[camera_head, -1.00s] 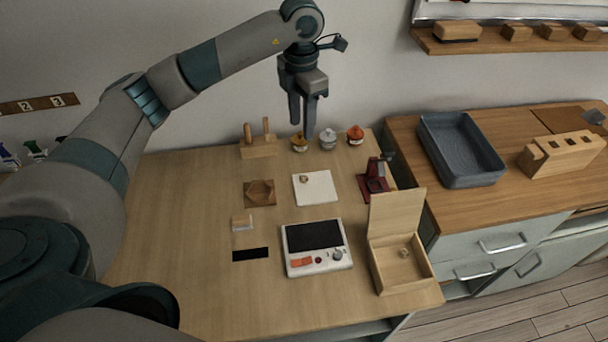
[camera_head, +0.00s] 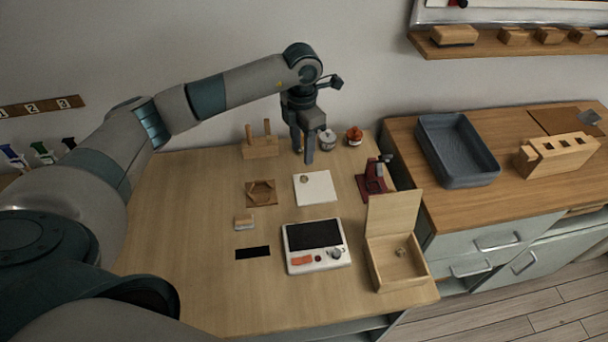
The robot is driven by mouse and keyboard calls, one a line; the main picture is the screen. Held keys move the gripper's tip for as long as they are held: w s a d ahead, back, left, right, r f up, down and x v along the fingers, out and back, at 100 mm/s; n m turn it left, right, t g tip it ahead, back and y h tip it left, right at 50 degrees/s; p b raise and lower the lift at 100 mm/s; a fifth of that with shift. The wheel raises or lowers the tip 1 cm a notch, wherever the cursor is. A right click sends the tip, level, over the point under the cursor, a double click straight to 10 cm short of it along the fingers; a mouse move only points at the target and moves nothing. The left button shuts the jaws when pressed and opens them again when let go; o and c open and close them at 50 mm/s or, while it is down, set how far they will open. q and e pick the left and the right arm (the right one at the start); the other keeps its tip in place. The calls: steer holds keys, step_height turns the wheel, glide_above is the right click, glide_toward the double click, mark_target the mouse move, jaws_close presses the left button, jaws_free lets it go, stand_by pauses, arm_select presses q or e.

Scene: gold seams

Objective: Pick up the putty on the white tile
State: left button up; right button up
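The white tile (camera_head: 318,190) lies flat on the wooden table, right of centre. A small tan-gold lump of putty (camera_head: 304,179) sits on the tile near its back left corner. My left gripper (camera_head: 303,156) points down behind and above the tile, its two fingers apart with nothing visible between them. The fingers are higher than the putty and apart from it. My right gripper is not in view.
Behind the tile stand a wooden block with pegs (camera_head: 260,147), a grey-lidded jar (camera_head: 327,140) and a red-topped jar (camera_head: 354,136). A dark red stand (camera_head: 373,184) is to the right. A white scale (camera_head: 316,246) and open wooden box (camera_head: 397,268) are in front.

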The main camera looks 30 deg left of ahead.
arm_select(q)
steer(key=p, duration=0.1)
glide_above(305, 177)
steer(key=shift+w+a+f, duration=0.1)
steer(key=shift+a+f, duration=0.15)
steer(key=shift+f, duration=0.85)
steer(key=shift+w+a+f, duration=0.1)
steer(key=shift+a+f, duration=0.1)
steer(key=shift+f, duration=0.85)
steer(key=shift+s, duration=0.1)
steer(key=shift+d+f+p, duration=0.2)
steer(key=shift+f+p, duration=0.3)
steer(key=shift+p, duration=0.2)
steer(key=f+p, duration=0.1)
steer(key=f, duration=0.2)
steer(key=shift+s+d+p, duration=0.15)
steer(key=shift+d+p, duration=0.05)
steer(key=shift+p, duration=0.15)
steer(key=shift+f, duration=0.6)
jaws_close()
